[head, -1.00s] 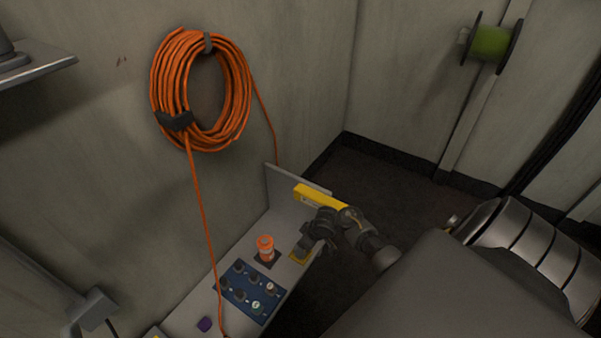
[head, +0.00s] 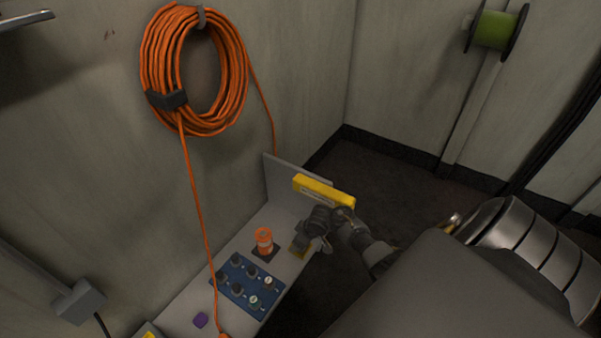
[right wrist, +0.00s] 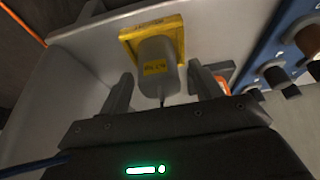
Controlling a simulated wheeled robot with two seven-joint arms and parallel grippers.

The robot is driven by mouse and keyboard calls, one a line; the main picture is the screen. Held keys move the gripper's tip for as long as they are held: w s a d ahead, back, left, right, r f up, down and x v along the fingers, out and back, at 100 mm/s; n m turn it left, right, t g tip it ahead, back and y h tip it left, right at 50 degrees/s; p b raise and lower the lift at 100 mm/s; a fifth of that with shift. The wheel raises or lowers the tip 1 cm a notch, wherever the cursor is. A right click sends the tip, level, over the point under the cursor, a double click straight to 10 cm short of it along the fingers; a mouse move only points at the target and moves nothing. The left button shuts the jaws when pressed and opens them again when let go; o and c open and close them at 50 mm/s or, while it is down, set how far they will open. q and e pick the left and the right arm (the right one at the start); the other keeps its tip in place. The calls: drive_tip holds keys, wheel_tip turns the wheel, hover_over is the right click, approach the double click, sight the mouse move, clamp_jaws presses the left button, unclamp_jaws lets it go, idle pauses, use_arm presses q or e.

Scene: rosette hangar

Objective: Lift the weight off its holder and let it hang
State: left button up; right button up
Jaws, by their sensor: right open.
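The weight (right wrist: 157,72) is a grey cylinder with a small yellow label in the right wrist view. It sits against a square yellow holder plate (right wrist: 131,43) with dark lettering. In the head view the holder (head: 297,253) shows as a yellow patch on the bench, and my gripper hides most of the weight. My right gripper (head: 305,240) is over the holder. In the right wrist view its open fingers (right wrist: 161,74) stand on both sides of the weight, with gaps visible. A thin dark cord or rod runs from the weight's near end. My left gripper is not in view.
An orange-and-white cylinder (head: 264,241) and a blue knob panel (head: 247,282) are close beside the holder. A yellow bar (head: 323,190) is at the bench's upright panel (head: 288,178). An orange cable coil (head: 153,70) hangs on the wall, its cable trailing onto the bench.

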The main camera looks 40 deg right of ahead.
clamp_jaws()
drive_tip(key=shift+w, duration=0.1)
idle(0.4)
drive_tip(key=shift+r, duration=0.2)
